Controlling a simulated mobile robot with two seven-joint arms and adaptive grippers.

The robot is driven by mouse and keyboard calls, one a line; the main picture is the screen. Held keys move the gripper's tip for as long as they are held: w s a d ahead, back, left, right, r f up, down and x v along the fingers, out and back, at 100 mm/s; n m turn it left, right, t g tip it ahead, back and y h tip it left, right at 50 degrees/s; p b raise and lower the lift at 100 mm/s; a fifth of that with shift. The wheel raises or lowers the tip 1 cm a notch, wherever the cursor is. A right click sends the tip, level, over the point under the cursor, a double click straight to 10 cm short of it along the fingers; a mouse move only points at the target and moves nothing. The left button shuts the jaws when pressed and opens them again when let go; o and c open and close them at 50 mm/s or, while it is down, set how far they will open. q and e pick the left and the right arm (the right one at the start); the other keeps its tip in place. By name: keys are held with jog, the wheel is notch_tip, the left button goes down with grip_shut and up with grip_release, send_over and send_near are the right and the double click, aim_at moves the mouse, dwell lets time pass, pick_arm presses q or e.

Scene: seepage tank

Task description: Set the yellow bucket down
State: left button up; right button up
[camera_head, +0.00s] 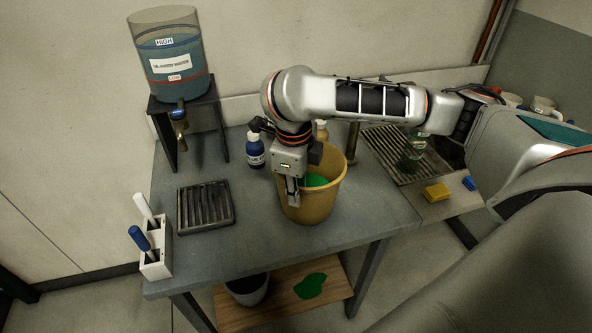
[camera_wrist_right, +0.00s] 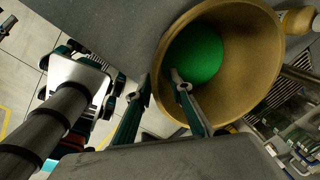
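The yellow bucket (camera_head: 318,207) stands upright on the grey table (camera_head: 375,215), near its front edge, with green contents (camera_wrist_right: 192,55) inside. My right gripper (camera_head: 293,196) points down at the bucket's left rim. In the right wrist view its two fingers (camera_wrist_right: 161,82) straddle the rim, one outside and one inside. The fingers are apart, with visible space between them, and do not look clamped on the wall. The inner finger is partly hidden by the bucket in the head view. My left gripper is not in view.
A black grate tray (camera_head: 206,207), a holder (camera_head: 155,262) with two handled tools and a blue bottle (camera_head: 255,151) are left of the bucket. A tank (camera_head: 172,55) stands behind. A yellow sponge (camera_head: 437,192) lies right. A green puddle (camera_head: 311,286) marks the lower shelf.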

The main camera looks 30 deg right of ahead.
notch_tip(320, 180, up, 8)
jog(key=shift+s+a, duration=0.35)
jog(key=shift+f, duration=0.1)
dwell(0.4)
